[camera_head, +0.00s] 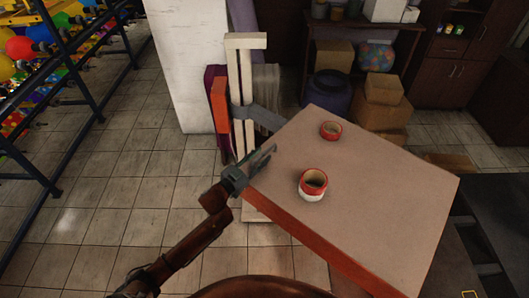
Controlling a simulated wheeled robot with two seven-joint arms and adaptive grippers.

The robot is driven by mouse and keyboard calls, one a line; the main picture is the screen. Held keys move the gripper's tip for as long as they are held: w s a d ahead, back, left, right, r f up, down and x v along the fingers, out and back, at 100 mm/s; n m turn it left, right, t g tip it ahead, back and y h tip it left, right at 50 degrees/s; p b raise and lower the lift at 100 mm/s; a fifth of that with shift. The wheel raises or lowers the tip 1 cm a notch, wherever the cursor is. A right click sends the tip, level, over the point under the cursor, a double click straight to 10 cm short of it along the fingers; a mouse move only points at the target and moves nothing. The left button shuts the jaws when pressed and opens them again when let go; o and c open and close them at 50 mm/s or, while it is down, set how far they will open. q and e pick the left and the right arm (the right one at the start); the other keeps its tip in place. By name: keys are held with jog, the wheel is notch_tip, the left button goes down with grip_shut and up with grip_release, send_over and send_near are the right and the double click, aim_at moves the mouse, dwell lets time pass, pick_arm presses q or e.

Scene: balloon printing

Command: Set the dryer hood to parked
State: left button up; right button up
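I cannot pick out a dryer hood for certain. A pale upright post frame (245,75) stands behind the table's left corner, with a grey arm-like bracket (258,116) reaching right from it toward the table edge. My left gripper (266,154) is at the left corner of the table (370,190), its fingers pointing up and right over or beside the top. It appears empty, but the finger gap is too small to read. Whether it touches the table is unclear. My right gripper is not in view.
An orange panel (220,105) leans near the post. A balloon rack (60,100) stands left, cardboard boxes (383,90) behind. The tiled floor at left is clear.

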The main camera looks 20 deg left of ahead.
pick_arm(q)
jog(key=shift+x, duration=1.3)
jog(key=shift+c, duration=0.4)
grip_shut()
